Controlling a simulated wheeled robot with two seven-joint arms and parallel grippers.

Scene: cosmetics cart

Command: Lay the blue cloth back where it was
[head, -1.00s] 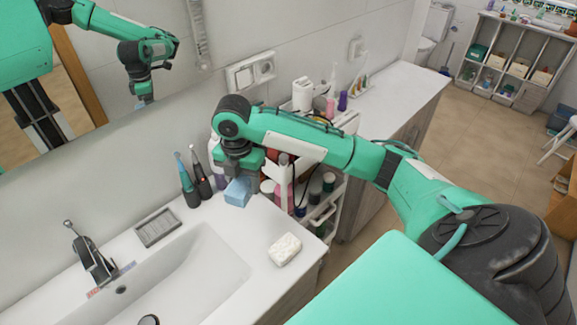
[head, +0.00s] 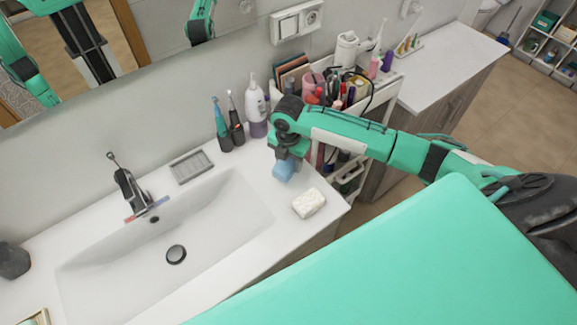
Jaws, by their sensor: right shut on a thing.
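The blue cloth (head: 284,170) is a small, pale blue, bunched piece at the right end of the white sink counter. My right gripper (head: 287,158) points down from above and is shut on it. The fingertips are mostly hidden by the gripper body and the cloth. The cloth is at or just above the counter top; I cannot tell if it touches. My left gripper is not in view.
A white soap bar (head: 309,203) lies close by, nearer the counter's front edge. Toothbrushes (head: 229,130) and a purple-white bottle (head: 256,110) stand behind. A crowded cosmetics cart (head: 350,100) is to the right. The sink basin (head: 165,235) is left; counter between is clear.

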